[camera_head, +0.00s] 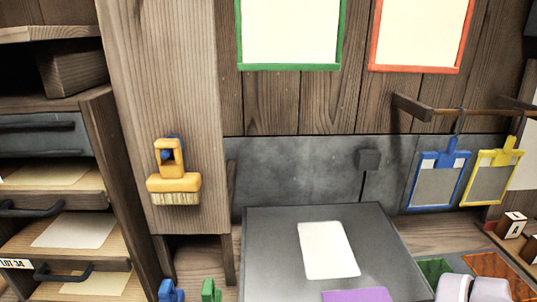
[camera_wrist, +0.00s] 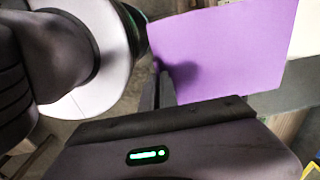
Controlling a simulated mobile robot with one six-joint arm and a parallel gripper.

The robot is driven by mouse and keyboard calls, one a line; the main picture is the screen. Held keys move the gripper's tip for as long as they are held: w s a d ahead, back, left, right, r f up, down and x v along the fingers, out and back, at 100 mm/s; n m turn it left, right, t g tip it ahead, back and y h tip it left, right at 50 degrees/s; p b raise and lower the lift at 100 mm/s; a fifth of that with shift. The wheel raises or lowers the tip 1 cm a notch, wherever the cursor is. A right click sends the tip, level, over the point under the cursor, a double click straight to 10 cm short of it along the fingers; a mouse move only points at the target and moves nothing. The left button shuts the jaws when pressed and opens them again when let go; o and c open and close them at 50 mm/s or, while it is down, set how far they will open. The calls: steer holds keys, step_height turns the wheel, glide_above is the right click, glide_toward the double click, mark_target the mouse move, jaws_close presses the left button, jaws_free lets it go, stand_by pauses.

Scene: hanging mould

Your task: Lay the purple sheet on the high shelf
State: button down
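The purple sheet (camera_head: 357,295) shows at the bottom edge of the head view, in front of the grey tabletop, with most of it cut off. In the wrist view it is a large flat purple panel (camera_wrist: 222,50) reaching out from the dark fingers of my gripper (camera_wrist: 160,82). The fingers are close together at the sheet's near left edge and appear shut on it; the exact contact is partly hidden. A wooden shelf board (camera_head: 45,33) is at the upper left of the head view, with a dark opening below; whether it is the high shelf I cannot tell.
A white sheet (camera_head: 328,250) lies on the grey tabletop (camera_head: 270,265). A wooden post (camera_head: 165,60) with a yellow brush (camera_head: 174,180) stands beside the left cabinet, whose trays hold paper. Blue (camera_head: 437,182) and yellow (camera_head: 492,172) clip frames hang from a rail at right.

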steer(key=w+r+n, duration=0.1)
steer(key=w+n, duration=0.1)
steer(key=w, duration=0.3)
steer(key=w+r+n, duration=0.2)
steer(key=w+n, duration=0.1)
steer(key=w, duration=0.2)
steer(key=w+r+n, duration=0.2)
steer(key=w, duration=0.4)
steer(key=shift+d+r+n, duration=0.15)
steer(key=shift+d+n, duration=0.15)
steer(key=w+a+f+n, duration=0.1)
steer(key=w+a+n, duration=0.35)
steer(key=w, duration=0.45)
steer(key=w+a+f+n, duration=0.25)
steer(key=w+n, duration=0.35)
steer(key=w, duration=0.3)
steer(key=shift+m+g+y, duration=0.25)
steer(key=shift+g+y, duration=0.15)
steer(key=s+f, duration=0.1)
steer(key=s, duration=0.3)
steer(key=s+f, duration=0.2)
steer(key=s, duration=0.1)
steer(key=s+f, duration=0.1)
steer(key=s, duration=0.3)
steer(key=shift+s+a+f, duration=0.1)
steer(key=shift+s+f, duration=0.2)
